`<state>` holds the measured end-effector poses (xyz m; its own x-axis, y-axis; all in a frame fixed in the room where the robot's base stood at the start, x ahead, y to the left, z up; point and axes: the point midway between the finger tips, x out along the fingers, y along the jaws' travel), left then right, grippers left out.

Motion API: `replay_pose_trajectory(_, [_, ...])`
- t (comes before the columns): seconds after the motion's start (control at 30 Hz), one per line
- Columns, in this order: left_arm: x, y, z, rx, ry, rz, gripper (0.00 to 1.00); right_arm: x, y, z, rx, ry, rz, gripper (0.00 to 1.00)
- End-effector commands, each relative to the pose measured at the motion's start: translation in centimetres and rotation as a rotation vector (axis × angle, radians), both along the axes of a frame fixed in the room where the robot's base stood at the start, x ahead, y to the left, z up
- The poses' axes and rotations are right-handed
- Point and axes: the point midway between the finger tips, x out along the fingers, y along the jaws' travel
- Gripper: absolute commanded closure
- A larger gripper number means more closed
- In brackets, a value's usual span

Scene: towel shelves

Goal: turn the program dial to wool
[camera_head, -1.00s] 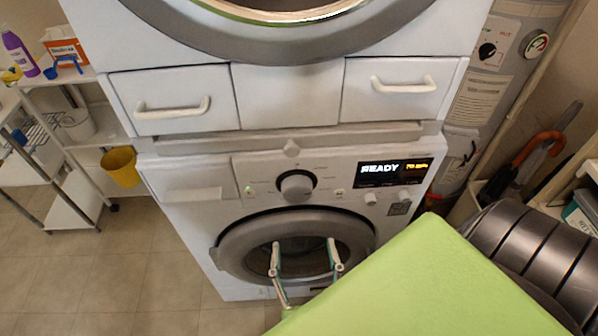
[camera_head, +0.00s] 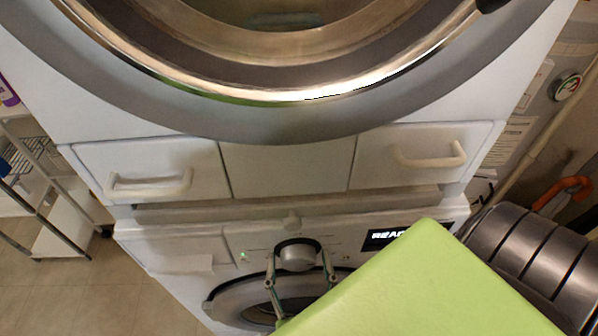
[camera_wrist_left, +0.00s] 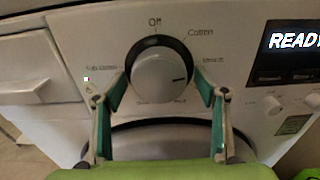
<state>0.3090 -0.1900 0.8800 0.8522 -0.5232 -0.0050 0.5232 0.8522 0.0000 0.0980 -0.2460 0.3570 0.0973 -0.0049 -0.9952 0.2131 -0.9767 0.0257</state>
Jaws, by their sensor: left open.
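The program dial (camera_head: 298,252) is a round light knob with a dark ring on the lower washer's white panel. My left gripper (camera_head: 297,262) is open, with one finger on each side of the dial. In the left wrist view the gripper (camera_wrist_left: 162,84) fingertips flank the dial's lower half; I cannot tell whether they touch it. My right gripper is not in view.
A display reading "READY" (camera_wrist_left: 292,40) is right of the dial, with small knobs (camera_wrist_left: 271,104) under it. The washer door (camera_head: 228,304) is below. Two drawers with handles (camera_head: 150,183) and a large round upper door (camera_head: 290,125) are above. A white shelf rack stands left.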

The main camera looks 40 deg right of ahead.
Motion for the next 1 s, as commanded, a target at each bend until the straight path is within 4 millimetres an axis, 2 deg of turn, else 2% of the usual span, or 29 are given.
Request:
replay_pose_trajectory(0.17, [0.0, 0.0, -0.1, 0.001, 0.0, 0.0, 0.34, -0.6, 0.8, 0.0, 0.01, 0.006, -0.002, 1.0])
replay_pose_trajectory(0.2, [0.0, 0.0, -0.1, 0.001, 0.0, 0.0, 0.4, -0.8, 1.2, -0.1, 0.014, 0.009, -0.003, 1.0])
replay_pose_trajectory(0.33, [0.0, 0.0, 0.0, 0.001, 0.0, 0.0, 0.73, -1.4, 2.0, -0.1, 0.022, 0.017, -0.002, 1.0])
replay_pose_trajectory(0.67, [0.0, 0.0, 0.0, 0.019, -0.011, 0.001, 0.73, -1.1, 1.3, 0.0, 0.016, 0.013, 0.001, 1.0])
replay_pose_trajectory(1.0, [0.1, 0.1, 0.1, 0.18, -0.11, 0.002, 0.73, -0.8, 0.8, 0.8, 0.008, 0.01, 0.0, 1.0])
